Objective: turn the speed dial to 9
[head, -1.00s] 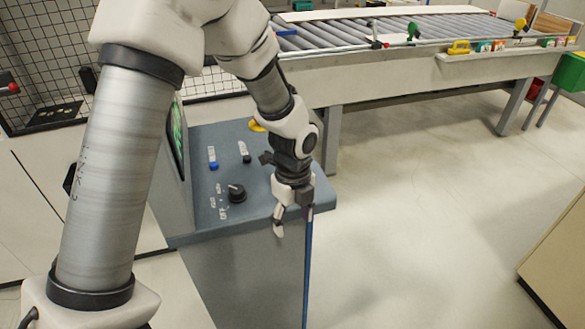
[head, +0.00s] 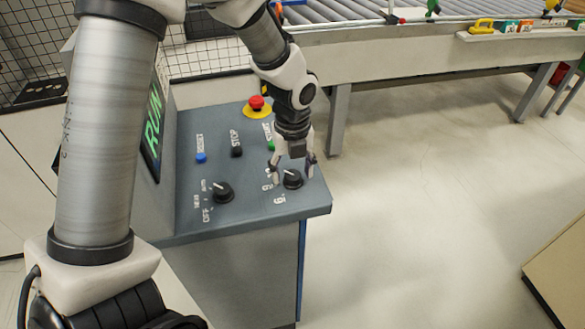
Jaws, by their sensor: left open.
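The speed dial (head: 292,179) is a round black knob with a light pointer mark, on the right part of the blue-grey control panel (head: 250,215). Printed numbers stand to its left; they are too small to read surely. My left gripper (head: 291,176) is open, pointing down, with one finger on each side of the dial. I cannot tell whether the fingers touch it. My right gripper is not in view.
A second black knob (head: 222,192) with OFF and other labels sits left of the dial. Behind are a blue button (head: 201,157), a black button (head: 236,151), a green button (head: 270,145) and a red emergency stop (head: 256,103). A screen (head: 153,125) reads RUN.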

